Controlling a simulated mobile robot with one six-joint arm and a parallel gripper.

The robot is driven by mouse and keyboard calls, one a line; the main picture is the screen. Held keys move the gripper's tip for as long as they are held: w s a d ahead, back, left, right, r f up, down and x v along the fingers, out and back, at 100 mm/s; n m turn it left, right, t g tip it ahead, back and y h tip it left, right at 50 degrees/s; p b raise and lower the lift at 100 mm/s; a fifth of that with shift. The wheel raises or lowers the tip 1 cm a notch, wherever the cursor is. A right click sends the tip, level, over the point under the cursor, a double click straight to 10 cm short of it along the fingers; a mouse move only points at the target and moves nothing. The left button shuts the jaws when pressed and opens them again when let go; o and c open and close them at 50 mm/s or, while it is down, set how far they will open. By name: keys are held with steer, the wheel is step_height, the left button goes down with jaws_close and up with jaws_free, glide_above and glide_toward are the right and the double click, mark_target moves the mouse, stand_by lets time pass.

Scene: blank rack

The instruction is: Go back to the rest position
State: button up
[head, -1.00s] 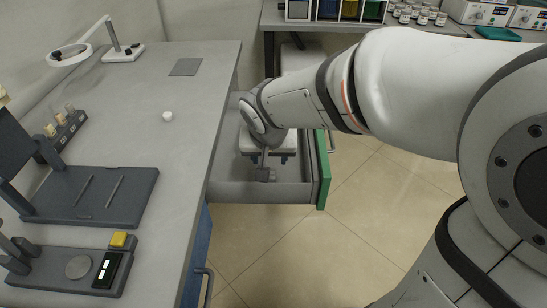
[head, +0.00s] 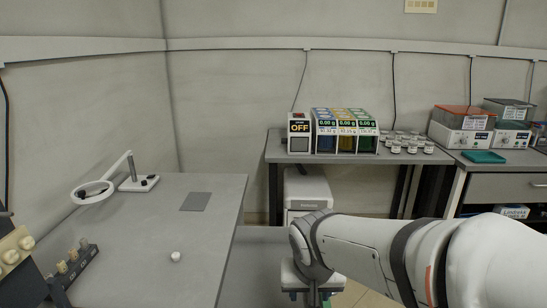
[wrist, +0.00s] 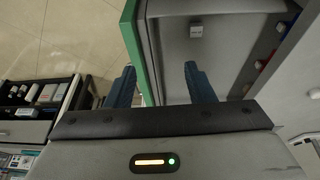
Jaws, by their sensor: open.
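My gripper (wrist: 160,86) is open, with its two blue fingers apart and nothing held between them. In the wrist view one finger lies on the outer side of the green drawer front (wrist: 132,35) and the other shows against the drawer's grey inside. I cannot tell how high the fingers are above the drawer. In the head view my arm reaches in from the lower right, and its wrist is over the pulled-out drawer (head: 252,262); the fingertips are cut off by the bottom edge.
A grey bench (head: 135,240) on the left carries a ring magnifier (head: 93,192), a dark pad (head: 196,202) and a small white object (head: 175,256). A small block (wrist: 196,30) is in the drawer. A back table holds a dispenser unit (head: 344,130) and several jars (head: 397,146).

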steer(key=s+d+r+p, duration=0.4)
steer(key=r+p, duration=0.1)
steer(key=r, duration=0.2)
steer(key=s+d+r+g+p, duration=0.1)
steer(key=s+d+r+p, duration=0.2)
steer(key=s+r+p, duration=0.2)
steer(key=shift+s+d+r+p, duration=0.2)
steer(key=shift+d+r+p, duration=0.15)
steer(key=shift+r+p, duration=0.4)
